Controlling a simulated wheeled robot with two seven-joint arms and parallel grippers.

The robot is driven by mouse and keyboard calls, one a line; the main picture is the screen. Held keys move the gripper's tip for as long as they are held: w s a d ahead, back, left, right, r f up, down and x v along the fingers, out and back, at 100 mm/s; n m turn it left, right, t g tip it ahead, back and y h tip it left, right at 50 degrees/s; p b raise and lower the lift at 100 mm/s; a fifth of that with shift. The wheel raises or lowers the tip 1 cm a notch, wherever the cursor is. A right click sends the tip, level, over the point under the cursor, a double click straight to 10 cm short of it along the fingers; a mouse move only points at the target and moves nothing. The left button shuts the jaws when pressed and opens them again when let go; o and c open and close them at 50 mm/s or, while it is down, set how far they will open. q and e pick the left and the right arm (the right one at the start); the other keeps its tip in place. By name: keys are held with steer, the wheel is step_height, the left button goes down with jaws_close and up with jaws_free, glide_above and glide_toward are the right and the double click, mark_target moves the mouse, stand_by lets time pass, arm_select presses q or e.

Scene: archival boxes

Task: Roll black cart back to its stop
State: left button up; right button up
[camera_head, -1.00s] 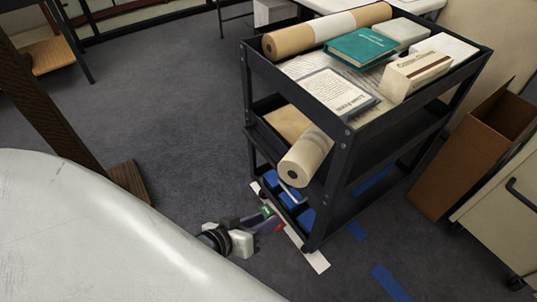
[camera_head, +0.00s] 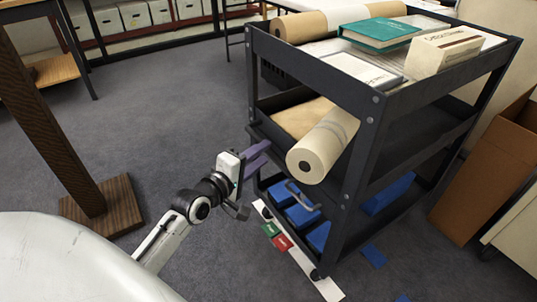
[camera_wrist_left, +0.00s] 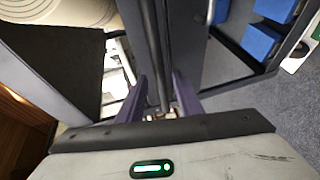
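The black cart (camera_head: 345,150) has three levels and stands right of centre in the head view. My left gripper (camera_head: 262,155) is at the cart's near left side, at middle-shelf height. Its purple fingers point at the cart frame. In the left wrist view the fingers (camera_wrist_left: 160,100) are apart, with a dark cart bar (camera_wrist_left: 158,45) between them and gaps beside it; contact is not clear. My right gripper is not in view.
A paper roll (camera_head: 322,146) sticks out of the middle shelf close to my gripper. A green book (camera_head: 380,35) and a cream box (camera_head: 445,50) sit on top. A brown carton (camera_head: 485,175) stands right. Blue tape (camera_head: 373,254) marks the floor.

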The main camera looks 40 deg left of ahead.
arm_select(q)
steer(key=shift+w+f+b, duration=0.2)
steer(key=shift+w+b, duration=0.05)
steer(key=shift+w, duration=0.75)
steer(key=shift+w+f+b, duration=0.15)
steer(key=shift+w+b, duration=0.1)
steer(key=shift+w, duration=0.7)
jaws_close()
